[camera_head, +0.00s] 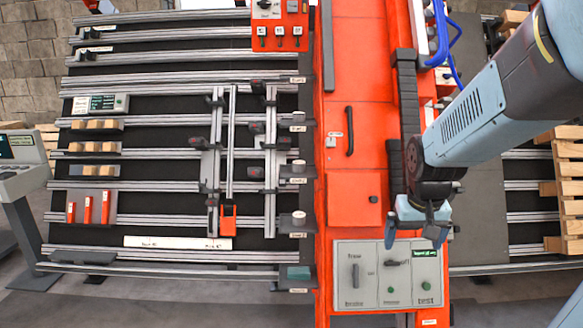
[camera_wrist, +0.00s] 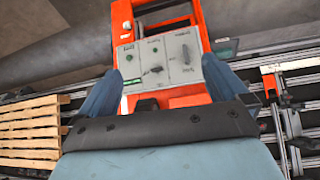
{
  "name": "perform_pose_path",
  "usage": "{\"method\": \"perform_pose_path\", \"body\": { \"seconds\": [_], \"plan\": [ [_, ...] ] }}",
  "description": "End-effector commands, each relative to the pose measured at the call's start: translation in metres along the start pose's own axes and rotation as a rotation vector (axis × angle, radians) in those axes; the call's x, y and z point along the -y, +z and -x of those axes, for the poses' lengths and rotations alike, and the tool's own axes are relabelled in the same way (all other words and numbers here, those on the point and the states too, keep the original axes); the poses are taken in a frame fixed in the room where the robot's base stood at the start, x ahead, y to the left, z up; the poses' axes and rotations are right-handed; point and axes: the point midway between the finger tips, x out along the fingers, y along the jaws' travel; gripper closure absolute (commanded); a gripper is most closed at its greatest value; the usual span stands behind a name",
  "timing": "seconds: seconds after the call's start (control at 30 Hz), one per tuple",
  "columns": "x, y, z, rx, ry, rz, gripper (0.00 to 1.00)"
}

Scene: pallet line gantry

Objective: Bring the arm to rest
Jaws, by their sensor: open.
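My arm (camera_head: 480,115) reaches in from the upper right of the head view and bends down at a dark wrist joint. My gripper (camera_head: 415,236) points down at the top edge of the grey control panel (camera_head: 370,289) on the orange gantry. Its two blue fingers stand apart with nothing between them. In the wrist view my gripper (camera_wrist: 160,85) also shows open, with the grey panel (camera_wrist: 183,67) beyond and between the fingers. The exact gap between the fingertips and the panel cannot be told.
The orange gantry (camera_head: 350,190) runs upright through the middle, with a black handle (camera_head: 349,131). A rail bed (camera_head: 180,172) with small wooden blocks (camera_head: 97,124) lies left. Stacked pallets (camera_head: 568,190) stand right. A console (camera_head: 22,170) is at the far left.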

Motion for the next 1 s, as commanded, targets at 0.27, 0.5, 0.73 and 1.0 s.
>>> {"method": "perform_pose_path", "body": {
  "seconds": [0.27, 0.5, 0.73, 1.0],
  "plan": [
    [0.009, 0.03, 0.064, -0.113, -0.012, 0.039, 0.0],
    [0.011, 0.061, 0.108, -0.198, -0.053, 0.067, 0.0],
    [0.009, 0.08, 0.126, -0.238, -0.086, 0.08, 0.0],
    [0.009, 0.083, 0.129, -0.243, -0.091, 0.081, 0.0]
  ]
}}
